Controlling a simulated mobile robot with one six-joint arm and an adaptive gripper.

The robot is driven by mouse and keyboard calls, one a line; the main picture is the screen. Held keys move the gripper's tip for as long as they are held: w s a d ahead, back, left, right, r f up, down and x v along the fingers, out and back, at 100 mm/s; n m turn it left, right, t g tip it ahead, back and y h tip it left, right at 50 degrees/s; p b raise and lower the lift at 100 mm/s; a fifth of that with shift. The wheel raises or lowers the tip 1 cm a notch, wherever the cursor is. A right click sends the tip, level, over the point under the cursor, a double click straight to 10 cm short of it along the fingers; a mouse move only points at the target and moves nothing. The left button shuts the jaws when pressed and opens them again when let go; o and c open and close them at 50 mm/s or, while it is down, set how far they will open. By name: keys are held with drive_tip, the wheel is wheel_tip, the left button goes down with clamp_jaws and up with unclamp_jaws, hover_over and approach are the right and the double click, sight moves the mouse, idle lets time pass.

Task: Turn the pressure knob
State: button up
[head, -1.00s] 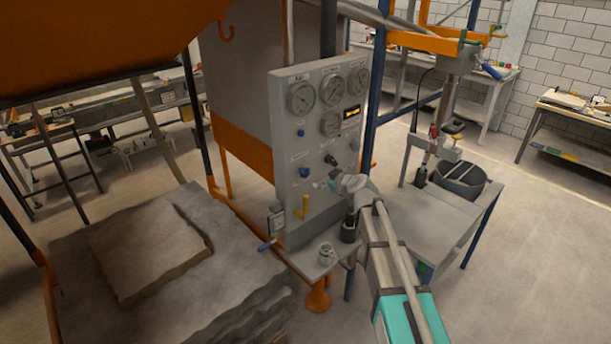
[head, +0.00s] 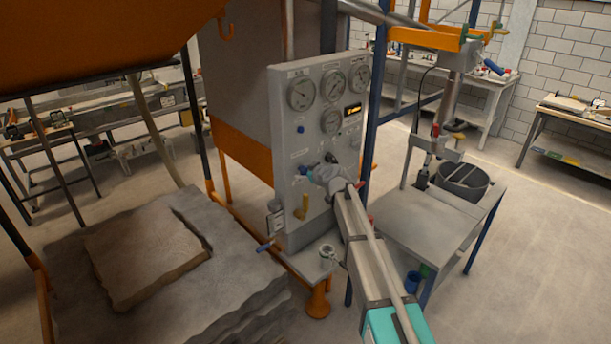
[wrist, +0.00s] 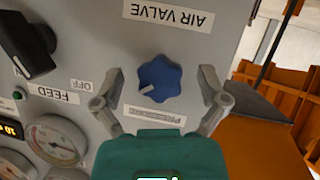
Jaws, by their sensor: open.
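The blue lobed knob (wrist: 160,79) has a pale pointer mark and sits on the grey control panel (wrist: 95,50). A label between it and my gripper is upside down and seems to read PRESSURE. My gripper (wrist: 163,72) is open in the wrist view, with one finger on each side of the knob. Gaps show between the fingers and the knob, though depth is hard to judge.
A black knob (wrist: 28,45) with FEED and OFF labels is left in the wrist view. A gauge (wrist: 57,142) is below it. A small cup (head: 327,254) stands on the ledge.

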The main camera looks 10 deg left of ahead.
drive_tip(key=shift+w+a, duration=0.1)
drive_tip(key=c, duration=1.1)
drive_tip(key=shift+c, duration=0.2)
drive_tip(key=shift+m, duration=0.3)
drive_tip(key=shift+m+g+y, duration=0.6)
drive_tip(key=shift+m+g, duration=0.3)
drive_tip(key=shift+m, duration=0.1)
drive_tip(key=m+g, duration=0.1)
drive_tip(key=m+g+y, duration=0.1)
drive_tip(key=m, duration=0.1)
drive_tip(key=shift+f+m+y, duration=0.1)
drive_tip(key=shift+m+y, duration=0.2)
drive_tip(key=m+g+y+b, duration=0.1)
drive_tip(key=m+y+b, duration=0.1)
drive_tip(key=m, duration=0.1)
drive_tip(key=shift+m+g, duration=0.3)
drive_tip(key=shift+m, duration=0.1)
drive_tip(key=m+y+b, duration=0.2)
drive_tip(key=m, duration=0.1)
drive_tip(key=shift+g+b, duration=0.3)
drive_tip(key=shift+m, duration=0.3)
